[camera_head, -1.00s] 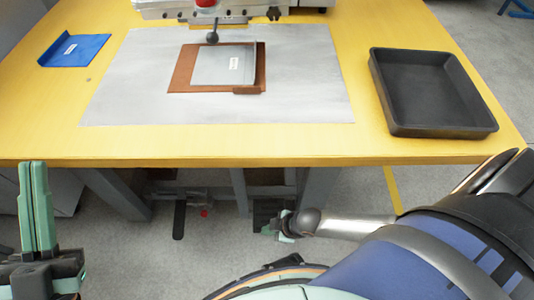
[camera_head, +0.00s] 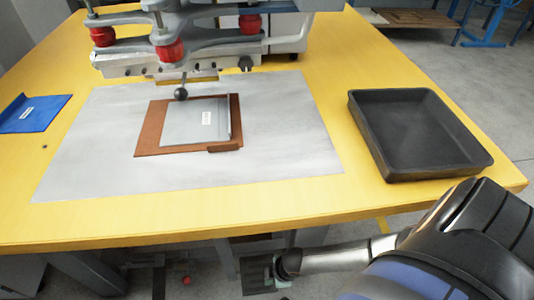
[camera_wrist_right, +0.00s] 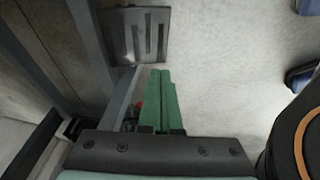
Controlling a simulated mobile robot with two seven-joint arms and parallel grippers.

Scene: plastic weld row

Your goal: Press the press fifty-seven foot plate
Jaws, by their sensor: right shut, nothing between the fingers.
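A dark slotted foot plate (camera_head: 257,275) shows under the table's front edge in the head view. In the right wrist view the foot plate (camera_wrist_right: 137,18) lies near the floor at the top, with long slots in it. My right gripper (camera_head: 281,280) reaches down beside the plate's right side in the head view, mostly hidden by its own wrist. In the right wrist view its green fingers (camera_wrist_right: 160,74) are shut and empty, their tips just below the plate's near edge. I cannot tell whether they touch it. My left gripper is out of view.
The yellow table (camera_head: 300,205) stands above the plate. On it are a press (camera_head: 180,40), a grey mat (camera_head: 85,150), a brown board (camera_head: 150,135) with a grey sheet (camera_head: 190,125), a blue folder (camera_head: 35,112) and a black tray (camera_head: 440,165). Grey table legs stand beside the plate.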

